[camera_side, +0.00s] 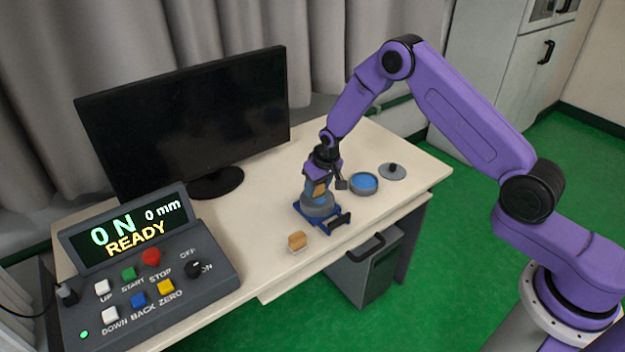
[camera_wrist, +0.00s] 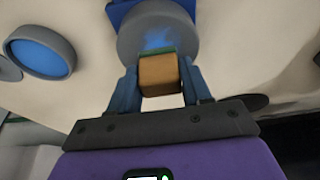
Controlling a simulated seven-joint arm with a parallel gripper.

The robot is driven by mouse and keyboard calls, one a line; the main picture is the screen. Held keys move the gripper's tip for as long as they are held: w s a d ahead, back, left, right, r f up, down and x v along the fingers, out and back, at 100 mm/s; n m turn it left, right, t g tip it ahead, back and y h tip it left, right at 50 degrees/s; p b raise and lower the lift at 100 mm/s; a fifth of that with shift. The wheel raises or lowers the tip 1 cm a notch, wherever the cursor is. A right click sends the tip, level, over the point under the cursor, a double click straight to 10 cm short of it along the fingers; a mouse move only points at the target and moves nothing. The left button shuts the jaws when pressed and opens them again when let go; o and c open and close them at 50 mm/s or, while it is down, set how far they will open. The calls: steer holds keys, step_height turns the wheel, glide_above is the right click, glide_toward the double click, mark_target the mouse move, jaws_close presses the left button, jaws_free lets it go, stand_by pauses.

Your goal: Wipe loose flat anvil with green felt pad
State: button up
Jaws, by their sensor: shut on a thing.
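My gripper (camera_side: 320,182) is shut on the wooden block of the green felt pad (camera_side: 319,189). In the wrist view the tan block (camera_wrist: 160,77) sits between the two fingers (camera_wrist: 159,84), with a thin green felt edge (camera_wrist: 154,52) on its far side. The flat anvil (camera_side: 317,205) is a grey disc, seen in the wrist view (camera_wrist: 140,42) with a blue smear on its top. The pad is at the anvil's top face; whether it touches is not clear. The anvil rests on a blue holder (camera_side: 330,222) with a dark handle.
A grey dish with blue contents (camera_side: 364,184) stands right of the anvil, with a grey knobbed lid (camera_side: 393,171) beside it. Another wooden block (camera_side: 297,240) lies near the front edge. A monitor (camera_side: 190,120) stands behind; a control box (camera_side: 150,270) reading READY is at left.

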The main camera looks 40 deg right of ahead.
steer(key=shift+s, duration=2.1)
steer(key=shift+w, duration=3.7)
steer(key=shift+w+r, duration=0.1)
steer(key=shift+w, duration=0.1)
step_height(320, 180, up, 8)
steer(key=shift+s, duration=0.1)
